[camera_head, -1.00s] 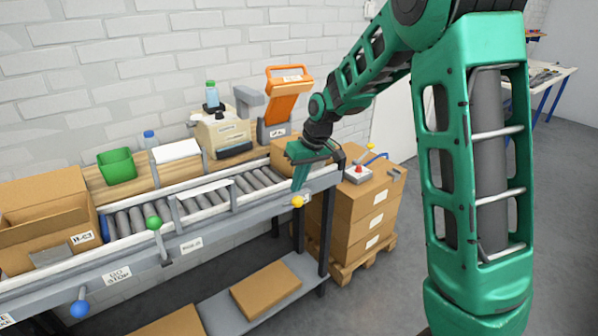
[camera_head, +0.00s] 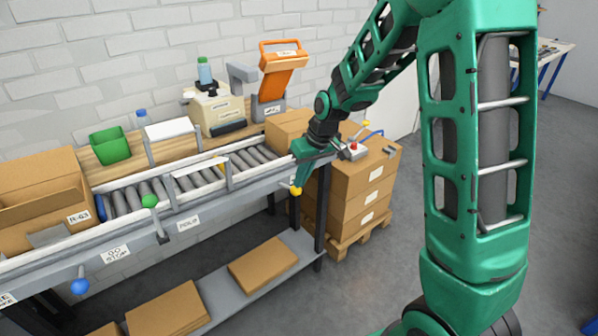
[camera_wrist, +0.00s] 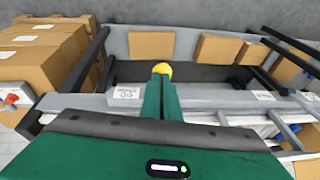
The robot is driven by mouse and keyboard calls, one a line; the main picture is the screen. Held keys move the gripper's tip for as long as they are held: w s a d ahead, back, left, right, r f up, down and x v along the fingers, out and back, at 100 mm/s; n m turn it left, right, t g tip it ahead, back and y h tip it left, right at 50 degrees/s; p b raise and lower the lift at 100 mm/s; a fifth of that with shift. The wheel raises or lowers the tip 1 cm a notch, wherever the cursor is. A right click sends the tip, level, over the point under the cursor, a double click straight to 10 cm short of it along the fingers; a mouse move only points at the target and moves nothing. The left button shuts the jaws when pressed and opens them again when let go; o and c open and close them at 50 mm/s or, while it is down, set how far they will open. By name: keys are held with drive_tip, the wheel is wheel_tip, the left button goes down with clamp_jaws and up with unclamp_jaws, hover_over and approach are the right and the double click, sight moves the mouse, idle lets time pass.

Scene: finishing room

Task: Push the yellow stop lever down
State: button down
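The yellow lever's round knob (camera_head: 295,190) is at the front side of the conveyor, near its right end. My gripper (camera_head: 297,180) points down from above, with its fingertips at the top of the knob. In the wrist view the two green fingers (camera_wrist: 161,100) lie side by side with no clear gap, and the yellow knob (camera_wrist: 161,68) shows just beyond their tips. The gripper is shut, with the knob outside the fingers. The tips appear to touch the knob. The lever's arm is mostly hidden by the gripper.
A green-knobbed lever (camera_head: 149,201) and a blue-knobbed lever (camera_head: 79,287) stand along the conveyor front (camera_head: 210,212) to the left. Stacked cartons (camera_head: 350,195) with a red-button box (camera_head: 353,150) on top stand close to the right of my gripper. Cartons (camera_head: 264,262) lie on the lower shelf.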

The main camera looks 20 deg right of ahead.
drive_tip(key=shift+s+f, duration=0.3)
drive_tip(key=shift+w+r, duration=0.2)
drive_tip(key=shift+r, duration=0.3)
drive_tip(key=s+v, duration=0.1)
drive_tip(key=v, duration=1.1)
drive_tip(key=shift+s+d, duration=0.2)
drive_tip(key=shift+d, duration=0.25)
drive_tip(key=s+d+m+g, duration=0.1)
drive_tip(key=s+d+m, duration=0.2)
drive_tip(key=s, duration=0.7)
drive_tip(key=s+d+f+m+g+h, duration=0.1)
drive_tip(key=s+d+m, duration=0.2)
drive_tip(key=s, duration=0.7)
drive_tip(key=s+d+m+h, duration=0.1)
drive_tip(key=s+d+m, duration=0.2)
drive_tip(key=s+d, duration=0.3)
drive_tip(key=s, duration=0.5)
drive_tip(key=shift+d+f+g, duration=0.15)
drive_tip(key=shift+d+g, duration=0.25)
